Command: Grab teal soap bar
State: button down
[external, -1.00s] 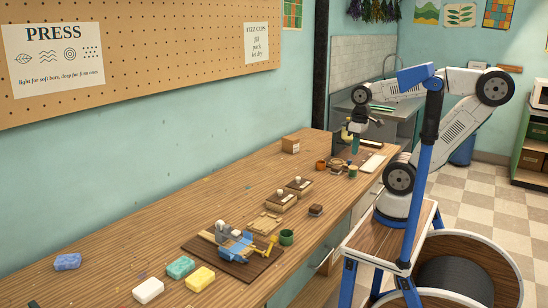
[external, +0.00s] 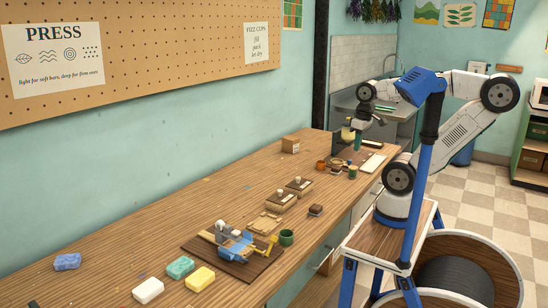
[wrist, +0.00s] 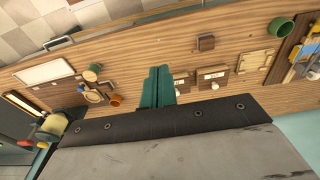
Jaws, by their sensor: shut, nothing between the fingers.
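The teal soap bar (external: 180,267) lies flat on the wooden bench near its front end, between a white bar (external: 148,290) and a yellow bar (external: 200,278). The teal bar does not show in the wrist view. My gripper (external: 358,145) is far from it, above the far part of the bench. In the wrist view my gripper's green fingers (wrist: 158,75) are together with nothing between them.
A blue soap bar (external: 67,261) lies left of the others. A press on a dark board (external: 232,249), a green cup (external: 286,237) and wooden molds (external: 280,202) stand between my gripper and the soaps. The bench (external: 130,250) behind them is mostly bare.

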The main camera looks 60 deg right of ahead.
dwell(0.4)
jog(key=shift+c, duration=1.2)
grip_release()
